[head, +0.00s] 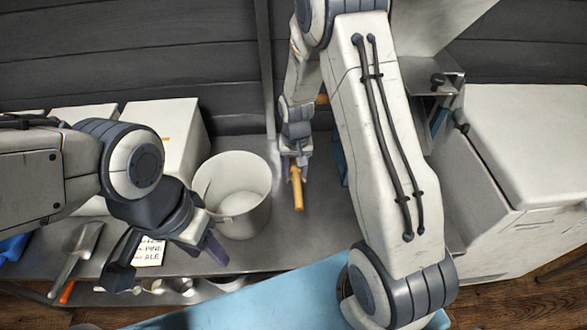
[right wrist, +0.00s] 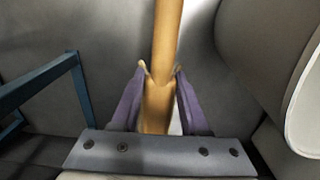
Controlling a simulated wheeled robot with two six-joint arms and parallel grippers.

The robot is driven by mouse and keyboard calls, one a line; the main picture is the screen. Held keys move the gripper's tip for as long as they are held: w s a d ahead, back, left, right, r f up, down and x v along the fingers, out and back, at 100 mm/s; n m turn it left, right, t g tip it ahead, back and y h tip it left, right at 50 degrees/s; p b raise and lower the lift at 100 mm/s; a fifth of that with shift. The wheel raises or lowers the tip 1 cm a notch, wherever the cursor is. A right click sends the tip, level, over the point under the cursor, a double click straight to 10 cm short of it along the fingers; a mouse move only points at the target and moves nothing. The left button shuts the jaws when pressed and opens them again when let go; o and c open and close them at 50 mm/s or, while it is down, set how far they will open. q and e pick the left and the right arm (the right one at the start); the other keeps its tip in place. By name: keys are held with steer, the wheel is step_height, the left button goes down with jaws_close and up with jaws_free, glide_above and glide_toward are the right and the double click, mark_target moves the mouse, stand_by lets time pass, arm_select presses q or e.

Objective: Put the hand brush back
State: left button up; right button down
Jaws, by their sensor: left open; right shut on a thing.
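My right gripper (head: 296,162) is shut on a tan wooden handle (head: 298,192), which I take to be the hand brush. The handle points toward the camera, above the grey metal bench just right of a white bucket (head: 258,214). In the right wrist view the handle (right wrist: 166,40) runs between the two purple fingers (right wrist: 157,95). No bristles show in either view. My left gripper (head: 168,262) is open and empty over the front of the bench, left of and nearer than the bucket.
A metal scoop (head: 76,255) and a lettered card (head: 150,252) lie at the front left. White boxes (head: 180,135) stand behind. A blue frame (right wrist: 45,85) is left in the wrist view. A large white chest (head: 530,140) stands right. My right arm hides part of the bench.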

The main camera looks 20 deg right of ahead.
steer(key=shift+f+b, duration=2.35)
steer(key=shift+f, duration=0.4)
steer(key=shift+c, duration=1.7)
jaws_free()
steer(key=shift+r, duration=0.1)
